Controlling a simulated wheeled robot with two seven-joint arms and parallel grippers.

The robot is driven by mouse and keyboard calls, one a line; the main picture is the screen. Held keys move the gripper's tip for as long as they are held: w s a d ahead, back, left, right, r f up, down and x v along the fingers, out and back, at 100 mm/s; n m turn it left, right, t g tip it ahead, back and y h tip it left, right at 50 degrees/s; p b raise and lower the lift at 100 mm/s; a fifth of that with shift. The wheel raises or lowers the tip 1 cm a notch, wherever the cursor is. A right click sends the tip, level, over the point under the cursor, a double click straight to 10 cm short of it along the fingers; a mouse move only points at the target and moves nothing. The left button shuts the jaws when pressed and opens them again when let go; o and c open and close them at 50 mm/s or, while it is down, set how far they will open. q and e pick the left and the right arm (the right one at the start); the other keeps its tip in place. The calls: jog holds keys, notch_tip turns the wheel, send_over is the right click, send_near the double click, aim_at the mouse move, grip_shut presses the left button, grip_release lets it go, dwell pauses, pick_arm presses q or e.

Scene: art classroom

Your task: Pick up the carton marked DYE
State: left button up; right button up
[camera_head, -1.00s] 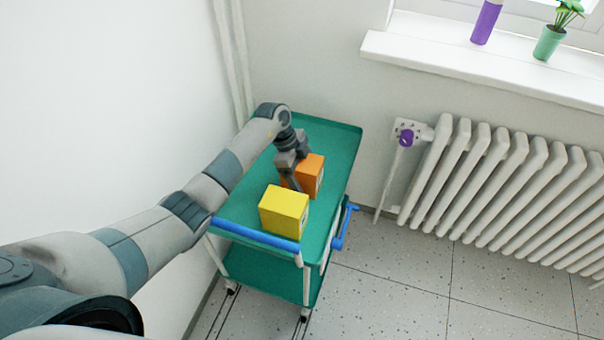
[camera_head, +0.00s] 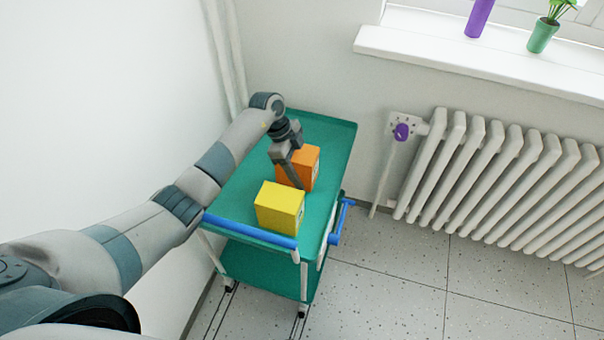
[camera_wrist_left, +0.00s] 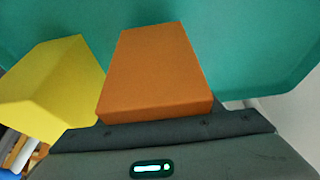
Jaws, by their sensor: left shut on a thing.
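An orange carton (camera_head: 306,169) is at the middle of the green cart top, and a yellow carton (camera_head: 279,207) stands nearer the blue handle. Both have a pale label on the right side, too small to read, so I cannot tell which is marked DYE. My left gripper (camera_head: 293,175) points down and is shut on the orange carton. In the left wrist view, the orange carton (camera_wrist_left: 155,75) is at the gripper, with the yellow carton (camera_wrist_left: 55,88) just to its left. I cannot tell whether the orange carton touches the cart top. My right gripper is not in view.
The green cart (camera_head: 335,135) has a blue handle (camera_head: 250,231) and a lower shelf. A white wall is to its left. A white radiator (camera_head: 500,185) stands at the right, below a windowsill (camera_head: 480,62). The cart top behind the orange carton is clear.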

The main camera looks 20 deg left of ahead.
pick_arm(q)
jog(key=r, duration=0.1)
jog(key=d+r, duration=0.1)
jog(key=shift+r, duration=0.35)
jog(key=s+d+r, duration=0.3)
jog(key=d+r, duration=0.3)
jog(key=d, duration=0.4)
jog(key=shift+s+r+b, duration=0.2)
jog(key=shift+s+b, duration=0.1)
jog(key=shift+s, duration=0.1)
jog(key=shift+d, duration=0.1)
